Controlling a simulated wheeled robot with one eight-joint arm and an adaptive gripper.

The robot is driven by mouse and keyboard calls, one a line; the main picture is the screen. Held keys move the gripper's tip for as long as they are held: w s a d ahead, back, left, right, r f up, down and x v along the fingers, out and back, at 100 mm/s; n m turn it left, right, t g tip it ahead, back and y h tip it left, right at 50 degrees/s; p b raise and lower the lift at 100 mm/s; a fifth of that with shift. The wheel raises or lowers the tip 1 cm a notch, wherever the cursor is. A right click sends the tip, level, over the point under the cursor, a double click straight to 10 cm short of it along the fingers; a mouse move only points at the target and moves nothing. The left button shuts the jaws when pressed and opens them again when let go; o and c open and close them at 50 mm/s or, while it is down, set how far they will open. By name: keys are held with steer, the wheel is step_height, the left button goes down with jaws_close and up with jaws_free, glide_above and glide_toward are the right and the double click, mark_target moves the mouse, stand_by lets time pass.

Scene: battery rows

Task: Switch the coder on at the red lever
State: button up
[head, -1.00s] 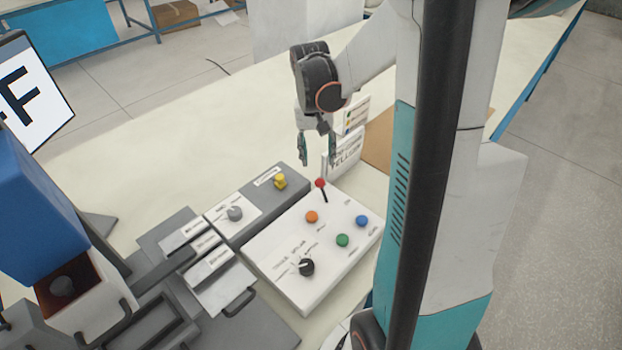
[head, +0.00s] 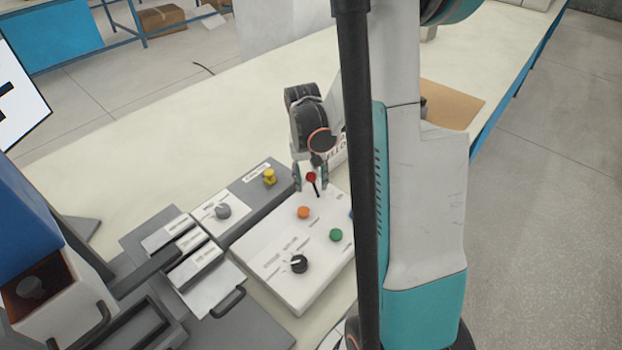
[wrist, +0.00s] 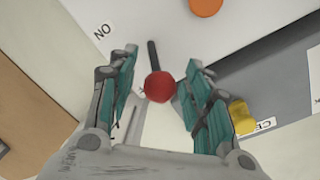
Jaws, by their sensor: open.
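The red lever (head: 311,178) stands at the back edge of the white control box (head: 262,268), a red ball on a thin dark stem. In the wrist view its red ball (wrist: 159,87) lies between the two teal fingers of my gripper (wrist: 160,95), with a gap on both sides. My gripper (head: 311,180) is open around the ball and does not visibly touch it. The dark stem runs up from the ball in the wrist view, near a label reading "ON" (wrist: 103,30).
The white box also bears an orange button (head: 304,212), a green button (head: 336,235) and a black knob (head: 299,264). A grey unit with a yellow knob (head: 269,177) and a grey knob (head: 223,211) is beside it. My arm hides the box's right side.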

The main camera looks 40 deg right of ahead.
jaws_close()
